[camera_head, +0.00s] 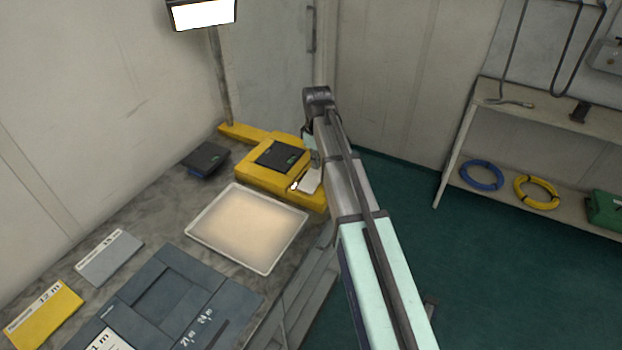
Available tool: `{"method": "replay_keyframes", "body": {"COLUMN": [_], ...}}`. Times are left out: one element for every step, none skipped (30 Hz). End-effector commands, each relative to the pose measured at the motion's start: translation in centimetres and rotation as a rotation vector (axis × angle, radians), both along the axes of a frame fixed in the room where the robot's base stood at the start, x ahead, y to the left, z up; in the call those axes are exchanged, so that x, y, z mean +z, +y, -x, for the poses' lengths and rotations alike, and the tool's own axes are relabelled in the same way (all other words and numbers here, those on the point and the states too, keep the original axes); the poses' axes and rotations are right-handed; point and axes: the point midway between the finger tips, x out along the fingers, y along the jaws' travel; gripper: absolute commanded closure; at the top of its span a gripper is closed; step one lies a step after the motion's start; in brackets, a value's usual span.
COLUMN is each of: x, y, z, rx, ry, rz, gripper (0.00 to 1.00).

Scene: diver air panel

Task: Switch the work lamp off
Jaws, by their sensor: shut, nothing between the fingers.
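The work lamp (203,15) is at the top left and its face glows white. It sits on a grey post (222,85) that rises from a yellow base (243,132). A yellow box (255,180) stands on the bench, with a dark panel (277,155) and a small pale plate (312,181) near its right end. A small bright part shows at the plate's left edge; I cannot tell if it is a switch. My gripper (311,158) points down over the box's right end, shut and empty, partly hidden by my arm. I cannot tell whether it touches the box.
A pale tray (247,228) lies in front of the box, and a dark device (205,159) to its left. Flat cards and a grey board (165,300) cover the near bench. A shelf (555,125) with blue and yellow hose coils stands right, across clear green floor.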

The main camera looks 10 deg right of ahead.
Motion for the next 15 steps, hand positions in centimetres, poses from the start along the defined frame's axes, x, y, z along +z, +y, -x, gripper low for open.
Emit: {"method": "replay_keyframes", "body": {"x": [-0.11, -0.14, -0.20, -0.24, -0.27, -0.33, -0.37, -0.41, -0.46, -0.50, -0.54, -0.59, -0.63, -0.67, -0.72], "y": [0.00, 0.01, 0.00, 0.00, 0.00, 0.00, 0.00, 0.01, 0.01, 0.01, 0.00, 0.01, 0.01, 0.01, 0.00], "z": [0.01, 0.01, 0.01, 0.01, 0.00, 0.01, 0.00, 0.01, 0.01, 0.01, 0.00, 0.01, 0.01, 0.01, 0.00], "rx": [0.000, 0.000, 0.000, 0.000, 0.000, 0.000, 0.000, 0.000, 0.000, 0.000, 0.000, 0.000, 0.000, 0.000, 0.000], "ry": [0.000, 0.000, 0.000, 0.000, 0.000, 0.000, 0.000, 0.000, 0.000, 0.000, 0.000, 0.000, 0.000, 0.000, 0.000], "rz": [0.000, 0.000, 0.000, 0.000, 0.000, 0.000, 0.000, 0.000, 0.000, 0.000, 0.000, 0.000, 0.000, 0.000, 0.000], "gripper": [1.00, 1.00, 1.00, 1.00, 1.00, 1.00, 1.00, 1.00, 1.00, 1.00, 1.00, 1.00, 1.00, 1.00, 1.00]}}
